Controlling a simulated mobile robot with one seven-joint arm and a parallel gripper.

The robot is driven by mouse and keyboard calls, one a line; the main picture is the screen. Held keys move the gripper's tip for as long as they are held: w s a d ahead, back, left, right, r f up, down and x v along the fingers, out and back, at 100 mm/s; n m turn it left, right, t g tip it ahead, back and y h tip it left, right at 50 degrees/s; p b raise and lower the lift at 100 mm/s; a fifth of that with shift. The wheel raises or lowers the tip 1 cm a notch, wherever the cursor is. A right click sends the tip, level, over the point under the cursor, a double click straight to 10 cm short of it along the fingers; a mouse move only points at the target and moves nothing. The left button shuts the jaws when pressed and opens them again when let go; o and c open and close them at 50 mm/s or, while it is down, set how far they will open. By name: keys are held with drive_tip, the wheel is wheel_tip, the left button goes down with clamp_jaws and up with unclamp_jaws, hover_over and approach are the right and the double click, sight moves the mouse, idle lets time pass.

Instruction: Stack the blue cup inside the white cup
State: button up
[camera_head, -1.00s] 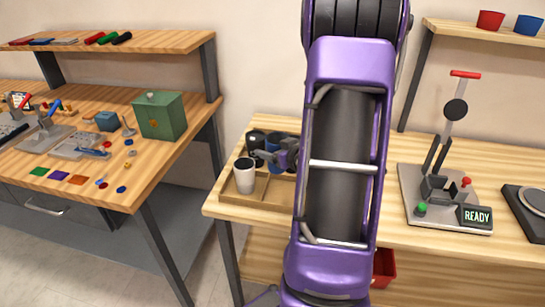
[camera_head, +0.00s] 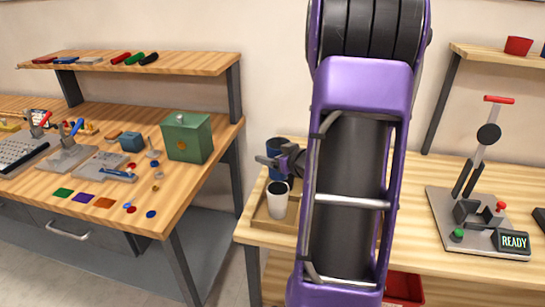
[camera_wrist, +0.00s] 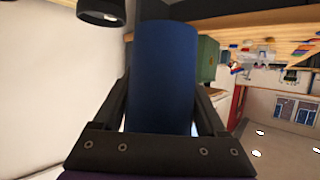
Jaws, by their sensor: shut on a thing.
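The blue cup (camera_head: 275,146) is between the fingers of my gripper (camera_head: 272,163), which is shut on it. In the wrist view the blue cup (camera_wrist: 165,78) fills the space between the two dark fingers. In the head view the cup shows just above and behind the white cup (camera_head: 277,205). The white cup stands upright in the wooden tray (camera_head: 262,222), its dark opening facing up. The blue cup is apart from the white cup. My arm hides the right part of the tray.
A press with a READY display (camera_head: 514,241) stands on the right of the table. A red bin (camera_head: 405,287) is below its front edge. A green box (camera_head: 187,138) sits on the left bench. A dark round object (camera_wrist: 102,12) shows at the wrist view's top left.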

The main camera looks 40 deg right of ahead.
drive_tip(key=b, duration=0.5)
hover_over(273, 186)
drive_tip(key=shift+f, duration=2.85)
drive_tip(key=shift+f, duration=1.75)
drive_tip(key=o, duration=0.8)
drive_tip(key=shift+c, duration=0.2)
drive_tip(key=shift+r+p, duration=3.35)
drive_tip(key=shift+r, duration=0.65)
